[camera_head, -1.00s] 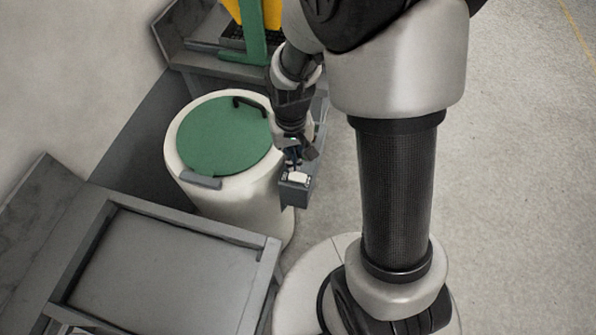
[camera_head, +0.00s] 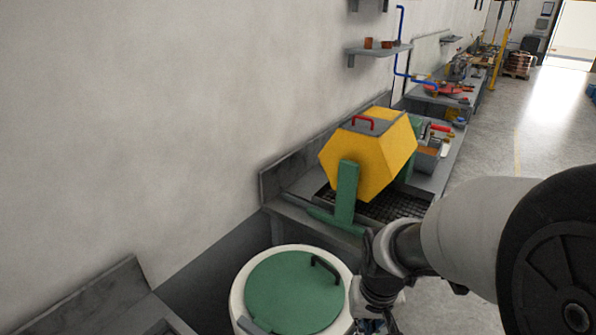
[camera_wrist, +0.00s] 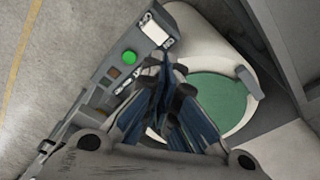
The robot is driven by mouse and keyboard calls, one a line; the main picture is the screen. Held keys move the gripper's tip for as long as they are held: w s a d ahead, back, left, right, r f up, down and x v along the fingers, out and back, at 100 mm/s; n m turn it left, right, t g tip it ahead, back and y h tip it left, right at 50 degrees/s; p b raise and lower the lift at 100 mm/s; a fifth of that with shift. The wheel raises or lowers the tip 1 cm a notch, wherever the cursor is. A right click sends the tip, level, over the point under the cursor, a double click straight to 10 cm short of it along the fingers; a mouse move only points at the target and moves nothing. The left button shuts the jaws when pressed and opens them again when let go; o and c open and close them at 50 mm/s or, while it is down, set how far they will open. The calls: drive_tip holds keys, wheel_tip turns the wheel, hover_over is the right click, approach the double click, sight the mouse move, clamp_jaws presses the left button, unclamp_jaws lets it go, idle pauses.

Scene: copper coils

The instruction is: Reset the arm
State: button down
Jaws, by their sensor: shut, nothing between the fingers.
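My gripper (camera_wrist: 168,75) is shut and empty in the wrist view, its blue-grey fingers together. It points toward the space between a grey control box (camera_wrist: 104,74) and a white drum, touching neither as far as I can tell. In the head view my arm reaches in from the right, and my gripper is only partly visible at the bottom edge beside the drum (camera_head: 240,300). The drum has a green lid (camera_head: 292,293) with a black handle; the lid also shows in the wrist view (camera_wrist: 218,100).
A yellow hexagonal tumbler (camera_head: 368,155) on green supports stands on a grey bench behind the drum. A grey bench (camera_head: 100,305) is at lower left against the wall. A wall shelf (camera_head: 378,50) holds small brown pieces. Floor at right (camera_head: 500,140) is clear.

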drive_tip(key=s+r+n+t, duration=0.1)
drive_tip(key=s+r+t, duration=0.2)
drive_tip(key=s+r, duration=1)
drive_tip(key=shift+s+r+t, duration=0.3)
drive_tip(key=shift+r, duration=0.45)
drive_tip(key=shift+w, duration=0.1)
drive_tip(key=w+d+f+m+g+p, duration=0.1)
drive_tip(key=w+f+m, duration=0.5)
drive_tip(key=m, duration=0.6)
drive_tip(key=w+d+f+m+g+p, duration=0.2)
drive_tip(key=w+f+m, duration=0.4)
drive_tip(key=m, duration=0.7)
wheel_tip(320, 180, down, 2)
drive_tip(key=shift+w+f+g+p, duration=0.25)
drive_tip(key=shift+w+g+p, duration=0.15)
drive_tip(key=shift+g+p, duration=0.6)
drive_tip(key=shift+d, duration=0.1)
